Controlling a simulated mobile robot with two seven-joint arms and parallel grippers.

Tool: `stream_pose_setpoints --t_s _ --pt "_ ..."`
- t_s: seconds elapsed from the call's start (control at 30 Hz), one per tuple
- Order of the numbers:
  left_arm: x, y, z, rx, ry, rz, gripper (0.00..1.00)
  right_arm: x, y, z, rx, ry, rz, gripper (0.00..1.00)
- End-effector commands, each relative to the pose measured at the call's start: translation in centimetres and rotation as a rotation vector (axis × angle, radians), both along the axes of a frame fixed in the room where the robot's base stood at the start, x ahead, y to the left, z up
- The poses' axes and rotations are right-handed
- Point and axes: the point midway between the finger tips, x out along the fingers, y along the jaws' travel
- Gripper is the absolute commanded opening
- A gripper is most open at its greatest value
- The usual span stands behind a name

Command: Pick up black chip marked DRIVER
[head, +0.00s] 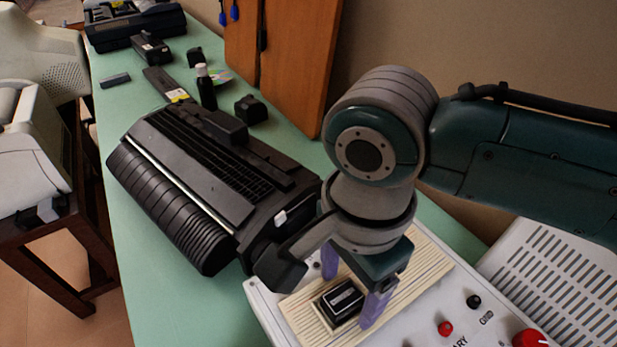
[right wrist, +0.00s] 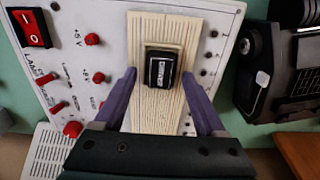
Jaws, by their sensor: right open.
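A black chip (head: 342,301) with a pale label sits on the cream ribbed strip (head: 416,262) of a white panel; the lettering is too small to read surely. It also shows in the right wrist view (right wrist: 161,72), raised on a small base, between and slightly ahead of the fingertips. My right gripper (head: 349,295) is open, with its purple fingers pointing down on either side of the chip. In the right wrist view the gripper (right wrist: 159,75) shows a gap between each finger and the chip. My left gripper is not in view.
The white panel (right wrist: 75,22) carries red and black knobs and a red switch (right wrist: 31,27). A large black ribbed machine (head: 190,205) stands beside it on the green table (head: 150,290). A small dark bottle (head: 206,90) and black boxes stand farther back.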

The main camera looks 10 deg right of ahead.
Motion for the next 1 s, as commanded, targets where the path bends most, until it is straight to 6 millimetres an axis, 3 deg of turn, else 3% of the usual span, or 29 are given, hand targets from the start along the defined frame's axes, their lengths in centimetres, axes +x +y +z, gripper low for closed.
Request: stream_pose_setpoints --t_s 0.07,0.7,1.0 --pt "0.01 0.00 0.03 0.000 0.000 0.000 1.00 0.00 0.02 0.04 0.000 0.000 0.000 0.70" --pt "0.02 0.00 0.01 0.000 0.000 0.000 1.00 -0.01 0.02 0.06 0.000 0.000 0.001 0.00" --pt "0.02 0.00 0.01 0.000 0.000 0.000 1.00 0.00 0.02 0.07 0.000 0.000 0.001 0.00"
